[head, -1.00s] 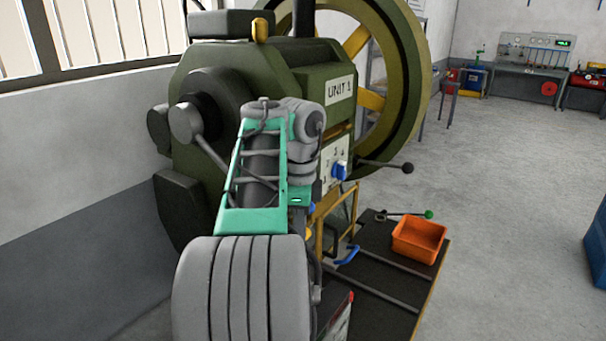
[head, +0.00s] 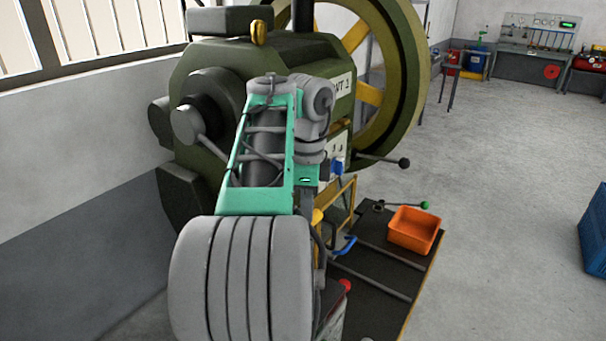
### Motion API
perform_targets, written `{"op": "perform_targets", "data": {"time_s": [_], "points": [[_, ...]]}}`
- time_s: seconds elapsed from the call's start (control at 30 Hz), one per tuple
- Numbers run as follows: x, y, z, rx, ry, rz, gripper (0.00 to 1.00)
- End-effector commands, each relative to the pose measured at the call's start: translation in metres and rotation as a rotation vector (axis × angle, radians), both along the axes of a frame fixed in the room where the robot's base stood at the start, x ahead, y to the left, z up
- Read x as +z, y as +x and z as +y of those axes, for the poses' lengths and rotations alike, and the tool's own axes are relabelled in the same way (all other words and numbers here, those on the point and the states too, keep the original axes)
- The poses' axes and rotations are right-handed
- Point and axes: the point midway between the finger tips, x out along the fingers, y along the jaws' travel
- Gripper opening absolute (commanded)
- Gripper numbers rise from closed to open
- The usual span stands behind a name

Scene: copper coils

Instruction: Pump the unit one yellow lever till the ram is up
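The green unit one machine (head: 215,70) stands at the left, with a large yellow-spoked flywheel (head: 405,90) behind it. Its label (head: 342,84) is partly covered by my green and grey arm. A short yellow upright piece (head: 258,32) shows on top of the machine; I cannot tell if it is the lever. A small yellow part (head: 318,215) also shows just right of my arm, beside a yellow frame (head: 348,195). My gripper is hidden behind my arm. No ram can be made out.
An orange bin (head: 414,230) and a green-knobbed rod (head: 424,205) lie on a dark mat (head: 375,315). A black-knobbed lever (head: 404,163) sticks out right of the machine. A blue crate (head: 594,235) stands at the right edge. The grey floor between is clear.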

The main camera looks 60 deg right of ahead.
Motion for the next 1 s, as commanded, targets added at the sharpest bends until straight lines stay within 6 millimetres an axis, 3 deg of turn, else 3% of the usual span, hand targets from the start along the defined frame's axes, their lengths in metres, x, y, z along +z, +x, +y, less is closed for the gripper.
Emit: {"op": "perform_targets", "data": {"time_s": [0.3, 0.63, 1.0], "points": [[-0.017, 0.002, 0.001, -0.001, 0.003, 0.001, 0.00], [-0.019, 0.002, 0.001, -0.003, 0.005, 0.002, 0.00], [-0.061, 0.018, -0.002, -0.002, 0.004, 0.003, 0.00]]}}
